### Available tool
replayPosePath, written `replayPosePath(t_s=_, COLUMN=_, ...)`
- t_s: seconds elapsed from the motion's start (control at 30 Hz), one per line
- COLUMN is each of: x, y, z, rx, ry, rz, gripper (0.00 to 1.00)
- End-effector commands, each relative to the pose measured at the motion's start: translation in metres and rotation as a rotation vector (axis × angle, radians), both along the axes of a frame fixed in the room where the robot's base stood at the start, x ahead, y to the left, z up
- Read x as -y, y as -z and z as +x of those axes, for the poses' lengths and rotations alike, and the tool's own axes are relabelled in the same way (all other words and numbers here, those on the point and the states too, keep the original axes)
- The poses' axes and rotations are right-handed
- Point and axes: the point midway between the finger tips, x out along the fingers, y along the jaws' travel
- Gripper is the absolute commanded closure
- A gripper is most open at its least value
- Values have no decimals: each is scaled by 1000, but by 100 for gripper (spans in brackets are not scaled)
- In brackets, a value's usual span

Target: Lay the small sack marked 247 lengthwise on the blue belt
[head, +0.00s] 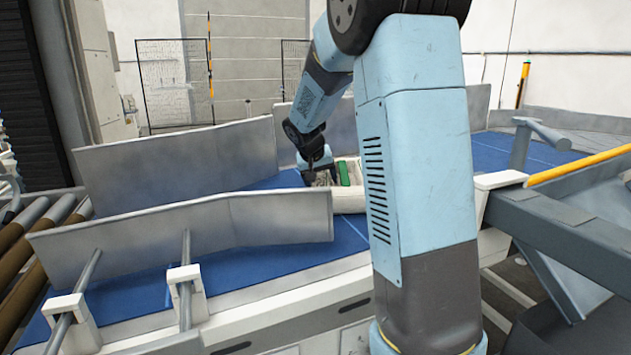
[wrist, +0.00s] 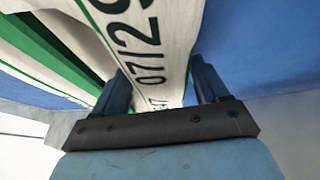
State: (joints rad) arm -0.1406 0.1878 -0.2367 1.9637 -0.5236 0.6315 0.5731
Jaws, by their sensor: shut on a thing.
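A white sack (head: 349,201) with a green patch is at the blue belt (head: 262,252) in the head view, partly hidden behind my arm. In the wrist view the sack (wrist: 172,30) shows green stripes, black print reading "07/29" and a partly hidden number that seems to end in 47. My gripper (head: 318,176) is shut on the sack; its two fingers (wrist: 160,72) stand on either side of it in the wrist view. The blue belt (wrist: 262,45) lies behind the sack there. I cannot tell whether the sack touches the belt.
A near metal guide plate (head: 190,230) and a far one (head: 180,165) flank the belt, with open belt between them at left. Rollers (head: 35,235) lie at far left. A grey frame with a yellow bar (head: 580,163) stands at right.

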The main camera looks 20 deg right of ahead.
Motion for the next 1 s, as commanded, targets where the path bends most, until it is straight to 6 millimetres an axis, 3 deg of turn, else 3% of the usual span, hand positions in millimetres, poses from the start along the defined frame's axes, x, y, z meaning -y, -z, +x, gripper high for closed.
replayPosePath(t_s=1.0, x=51, y=-3, z=-1, rx=-2, ry=3, rz=-2, gripper=75)
